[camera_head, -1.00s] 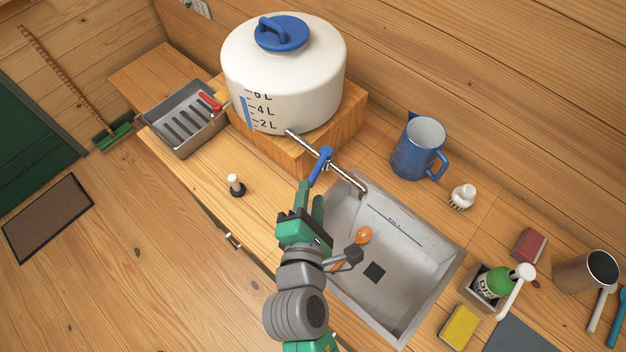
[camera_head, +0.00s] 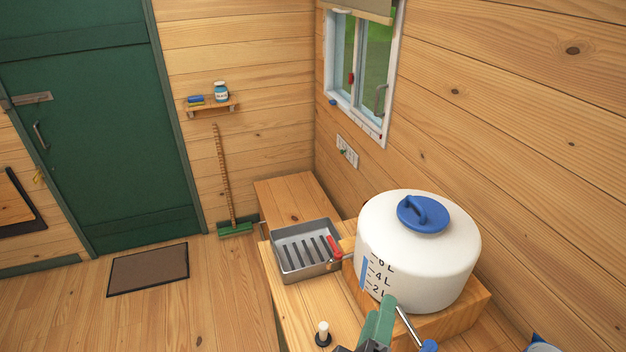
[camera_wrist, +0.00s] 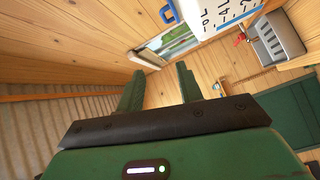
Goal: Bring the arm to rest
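My gripper (camera_wrist: 158,80) shows in the wrist view with its two green fingers apart and nothing between them. In the head view only the upper part of my gripper (camera_head: 382,312) shows at the bottom edge, in front of the white water tank (camera_head: 420,265). The metal tap pipe (camera_head: 408,325) with its blue lever (camera_head: 429,346) lies just right of the fingers there. I cannot tell the gap between the fingers and the tap. The rest of my arm is out of the head view.
The tank stands on a wooden block (camera_head: 472,303). A metal tray (camera_head: 285,267) and a black-based white knob (camera_head: 323,334) are on the counter. A broom (camera_head: 225,180), green door (camera_head: 110,120), floor mat (camera_head: 150,270) and window (camera_head: 358,75) are beyond.

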